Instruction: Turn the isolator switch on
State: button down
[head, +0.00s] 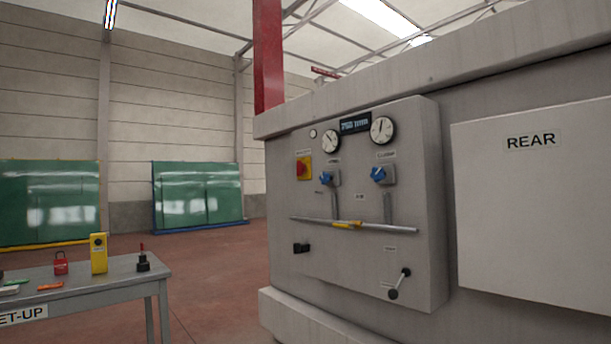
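A red rotary knob on a yellow plate (304,168) is at the upper left of the grey control panel (330,270). It looks like the isolator switch, but the label above it is too small to read, and I cannot tell its position. My gripper is not in view, and nothing is seen touching the panel.
The panel also has two blue knobs (326,178), dials (382,130), a bar with a yellow middle (347,224), a black fitting (301,248) and a crank (400,284). A table (100,283) with small items stands left. Floor (215,270) lies clear between.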

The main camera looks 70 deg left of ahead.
aim_at(300, 168)
jog(key=u, duration=1.95)
jog(key=i+j, duration=0.4)
jog(key=i+j+z, duration=0.1)
jog(key=i+j, duration=0.35)
jog(key=j, duration=0.15)
jog(key=i+j, duration=0.4)
jog(key=i+j+z, duration=0.15)
jog(key=i+j, duration=0.25)
jog(key=j, duration=0.25)
